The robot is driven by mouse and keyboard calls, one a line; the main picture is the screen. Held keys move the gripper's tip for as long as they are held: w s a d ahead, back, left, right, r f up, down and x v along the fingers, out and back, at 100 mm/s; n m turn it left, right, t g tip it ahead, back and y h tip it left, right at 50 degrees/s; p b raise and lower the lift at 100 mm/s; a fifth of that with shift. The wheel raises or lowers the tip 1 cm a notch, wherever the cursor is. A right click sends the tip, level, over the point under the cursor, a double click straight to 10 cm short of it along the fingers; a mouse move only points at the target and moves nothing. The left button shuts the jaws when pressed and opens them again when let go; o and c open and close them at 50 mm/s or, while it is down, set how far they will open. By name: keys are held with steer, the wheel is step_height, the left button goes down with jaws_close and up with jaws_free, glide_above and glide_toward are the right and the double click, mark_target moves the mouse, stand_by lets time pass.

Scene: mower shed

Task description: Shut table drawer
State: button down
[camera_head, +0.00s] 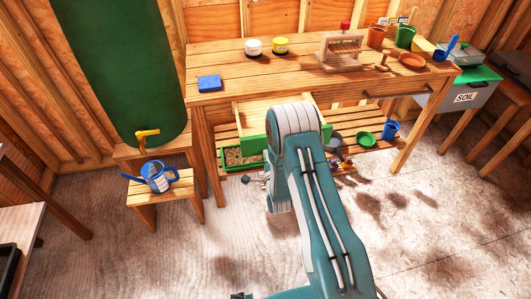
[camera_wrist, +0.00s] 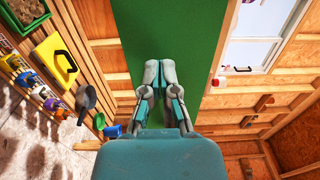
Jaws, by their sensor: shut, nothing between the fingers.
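The wooden workbench (camera_head: 230,95) has a drawer (camera_head: 262,107) pulled out at its front left; its pale inside shows in the head view. The drawer's green front (camera_head: 252,146) is partly covered by my arm. In the wrist view, a broad green panel (camera_wrist: 205,60), which looks like this front, fills the middle, turned on its side. My gripper (camera_wrist: 158,66) is shut and empty, with its fingertips in front of the green panel. Whether they touch it I cannot tell. My arm hides most of the gripper in the head view.
The lower shelf holds a soil tray (camera_head: 236,157), a green bowl (camera_head: 365,139) and a blue cup (camera_head: 390,131). A small stool (camera_head: 170,190) with a blue watering can (camera_head: 158,177) stands left, below a large green tank (camera_head: 120,70). The front floor is clear.

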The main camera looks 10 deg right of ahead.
steer(key=shift+w+d, duration=0.1)
steer(key=shift+w, duration=0.6)
steer(key=shift+w, duration=0.1)
